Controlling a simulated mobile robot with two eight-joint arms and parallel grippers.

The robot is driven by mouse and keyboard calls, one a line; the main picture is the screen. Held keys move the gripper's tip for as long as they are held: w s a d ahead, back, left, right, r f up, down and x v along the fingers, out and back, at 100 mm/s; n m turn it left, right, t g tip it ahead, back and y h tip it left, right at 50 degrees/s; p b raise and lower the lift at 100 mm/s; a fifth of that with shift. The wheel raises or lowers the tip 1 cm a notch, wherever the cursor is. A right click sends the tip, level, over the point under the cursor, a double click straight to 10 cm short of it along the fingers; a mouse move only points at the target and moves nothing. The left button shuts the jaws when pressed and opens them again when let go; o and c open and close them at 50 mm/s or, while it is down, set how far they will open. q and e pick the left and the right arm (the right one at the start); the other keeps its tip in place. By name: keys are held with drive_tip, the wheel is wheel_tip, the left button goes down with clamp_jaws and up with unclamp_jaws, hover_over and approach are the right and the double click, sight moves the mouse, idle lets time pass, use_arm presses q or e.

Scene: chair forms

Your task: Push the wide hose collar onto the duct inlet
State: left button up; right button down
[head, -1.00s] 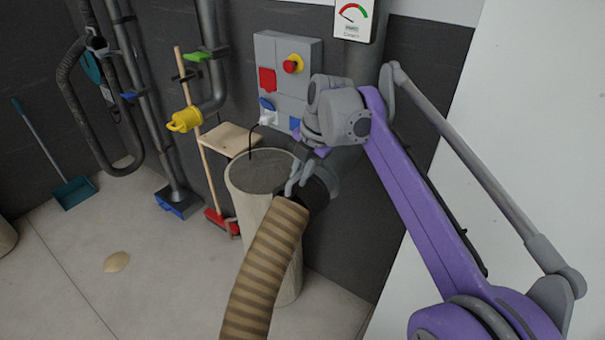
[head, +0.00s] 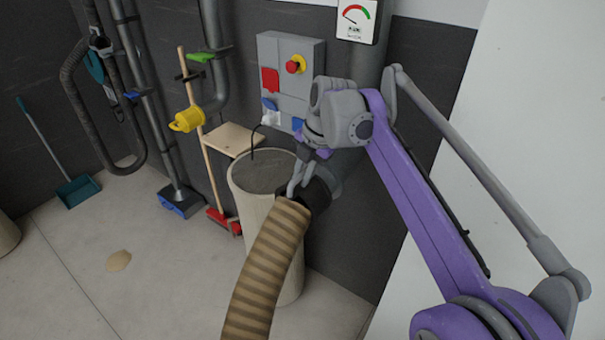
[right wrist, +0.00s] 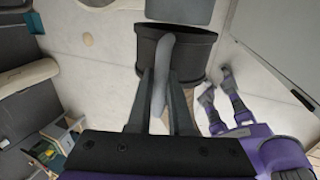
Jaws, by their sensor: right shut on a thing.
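The wide hose collar (head: 318,197) is a black ring on the end of a ribbed tan hose (head: 265,265). My right gripper (head: 297,180) is shut on its wall; in the right wrist view, the gripper (right wrist: 163,75) has a finger over the rim of the collar (right wrist: 200,52), whose dark mouth faces up the picture. The grey duct inlet (head: 338,175) is just beyond the collar, at the foot of the vertical pipe. Whether they touch is hidden by the collar and gripper. My left gripper (right wrist: 217,88), seen small in the right wrist view, looks open and empty.
A drum (head: 262,215) stands directly behind and beside the hose. A grey control box (head: 290,75) with a red button is on the wall above a small wooden shelf (head: 232,139). A broom and other pipes line the wall.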

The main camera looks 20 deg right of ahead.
use_arm(q)
drive_tip(key=shift+w+r, duration=0.1)
drive_tip(key=shift+r, duration=0.15)
use_arm(e)
drive_tip(key=shift+w+d+r, duration=0.1)
drive_tip(key=shift+w+d, duration=0.1)
drive_tip(key=shift+d, duration=0.05)
use_arm(q)
drive_tip(key=shift+w+r, duration=0.1)
drive_tip(key=shift+r, duration=0.05)
use_arm(e)
drive_tip(key=shift+w+d, duration=0.25)
use_arm(q)
drive_tip(key=shift+r+p, duration=0.25)
drive_tip(key=shift+p, duration=0.15)
use_arm(e)
drive_tip(key=shift+w+d, duration=0.15)
drive_tip(key=shift+d, duration=0.1)
use_arm(q)
drive_tip(key=shift+w+r, duration=0.15)
use_arm(e)
drive_tip(key=shift+w+d, duration=0.2)
use_arm(q)
drive_tip(key=shift+r, duration=0.1)
use_arm(e)
drive_tip(key=shift+w+d, duration=0.1)
